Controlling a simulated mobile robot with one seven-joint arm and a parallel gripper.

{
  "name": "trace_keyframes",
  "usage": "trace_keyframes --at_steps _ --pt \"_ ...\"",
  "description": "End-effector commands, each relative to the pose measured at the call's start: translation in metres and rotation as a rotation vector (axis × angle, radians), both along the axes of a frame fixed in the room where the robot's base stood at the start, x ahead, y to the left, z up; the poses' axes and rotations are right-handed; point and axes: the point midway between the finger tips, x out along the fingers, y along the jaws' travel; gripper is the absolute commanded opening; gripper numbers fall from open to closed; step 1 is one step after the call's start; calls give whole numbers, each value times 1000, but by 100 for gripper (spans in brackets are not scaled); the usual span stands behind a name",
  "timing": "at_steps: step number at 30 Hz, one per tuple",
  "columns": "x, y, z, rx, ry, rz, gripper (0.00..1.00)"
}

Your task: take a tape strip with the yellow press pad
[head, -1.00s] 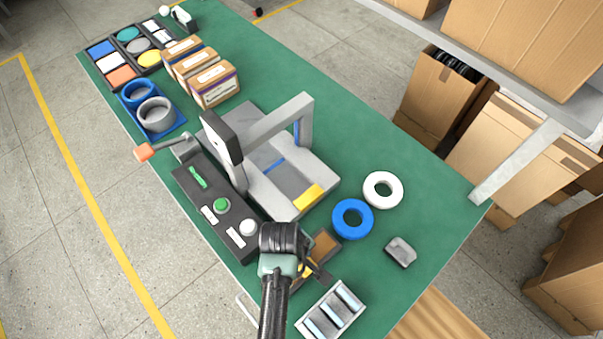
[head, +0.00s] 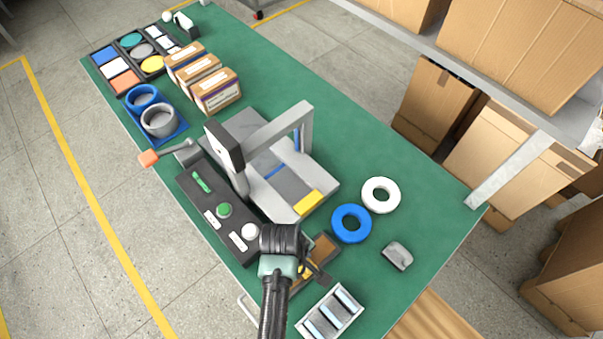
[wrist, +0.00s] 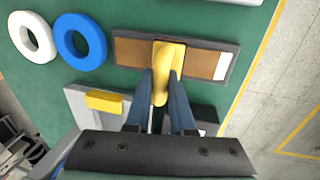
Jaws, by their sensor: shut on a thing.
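The yellow press pad (wrist: 160,88) is between the fingers of my gripper (wrist: 165,100) in the wrist view, and the gripper is shut on it. The pad overlaps the middle of a brown board with a dark frame (wrist: 132,52); I cannot tell whether it touches the board. In the head view my gripper (head: 318,273) is over this board (head: 322,250) and hides most of the pad. A pale tray with several light bluish strips (head: 331,314) lies at the near end of the table; I cannot tell for sure that these are the tape strips.
A blue ring (head: 351,223) and a white ring (head: 380,195) lie beside the board. A grey press stand (head: 275,170) and a dark button panel (head: 215,208) are behind my gripper. A small grey block (head: 397,255) lies right.

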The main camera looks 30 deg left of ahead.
Motion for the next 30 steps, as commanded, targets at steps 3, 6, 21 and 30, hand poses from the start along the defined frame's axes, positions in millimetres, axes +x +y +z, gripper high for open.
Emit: trace_keyframes --at_steps 3,6,21,30 --pt "1 0 14 1 -1 0 0" --pt "1 0 22 0 -2 -1 0" --pt "1 0 45 0 -2 -1 0" --pt "1 0 44 0 -2 0 0"
